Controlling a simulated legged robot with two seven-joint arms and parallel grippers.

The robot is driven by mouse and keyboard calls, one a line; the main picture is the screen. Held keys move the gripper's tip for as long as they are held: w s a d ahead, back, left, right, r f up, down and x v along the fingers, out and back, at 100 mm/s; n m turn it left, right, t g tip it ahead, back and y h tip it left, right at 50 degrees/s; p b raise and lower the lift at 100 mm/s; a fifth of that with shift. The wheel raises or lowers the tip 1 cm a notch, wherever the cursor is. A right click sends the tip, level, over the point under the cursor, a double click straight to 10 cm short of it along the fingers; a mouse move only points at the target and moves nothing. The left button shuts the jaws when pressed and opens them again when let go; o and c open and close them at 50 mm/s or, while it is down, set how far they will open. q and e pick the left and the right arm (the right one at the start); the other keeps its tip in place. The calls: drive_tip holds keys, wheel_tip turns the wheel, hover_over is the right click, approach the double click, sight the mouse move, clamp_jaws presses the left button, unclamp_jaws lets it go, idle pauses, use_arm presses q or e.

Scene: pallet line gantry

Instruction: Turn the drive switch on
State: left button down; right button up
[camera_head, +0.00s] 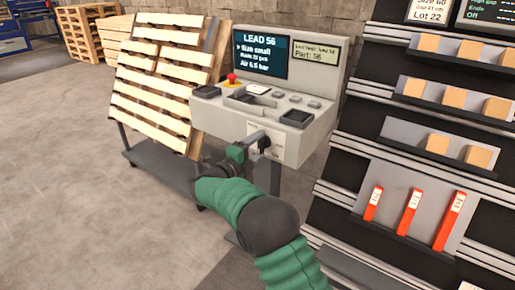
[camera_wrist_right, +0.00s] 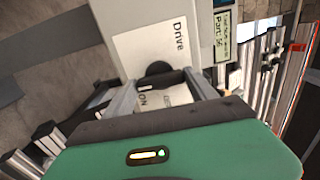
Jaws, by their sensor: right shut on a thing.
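The drive switch is a black knob (camera_wrist_right: 158,69) on a white plate (camera_wrist_right: 148,47) marked "Drive". The plate is on the front of the grey console (camera_head: 228,119). My right gripper (camera_head: 259,141) reaches the plate, and in the right wrist view its two grey fingers (camera_wrist_right: 161,88) stand either side of the knob, shut on it. The word "ON" and part of another word show between the fingers. The knob's exact angle is partly hidden by the gripper. My left gripper is not in view.
The console carries a screen (camera_head: 262,53) reading "LEAD 56", a red button (camera_head: 232,78) and black trays. A wooden pallet (camera_head: 152,98) leans on a cart at the left. A dark rack (camera_head: 345,165) with boxes and red-orange items stands close at the right.

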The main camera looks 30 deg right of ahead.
drive_tip(key=shift+a+f, duration=0.1)
drive_tip(key=shift+f, duration=0.05)
drive_tip(key=o, duration=1.4)
drive_tip(key=shift+w, duration=0.1)
drive_tip(key=shift+c, duration=0.2)
drive_tip(key=shift+a, duration=0.3)
drive_tip(key=p+v, duration=0.4)
drive_tip(key=v, duration=1.2)
drive_tip(key=shift+p, duration=0.3)
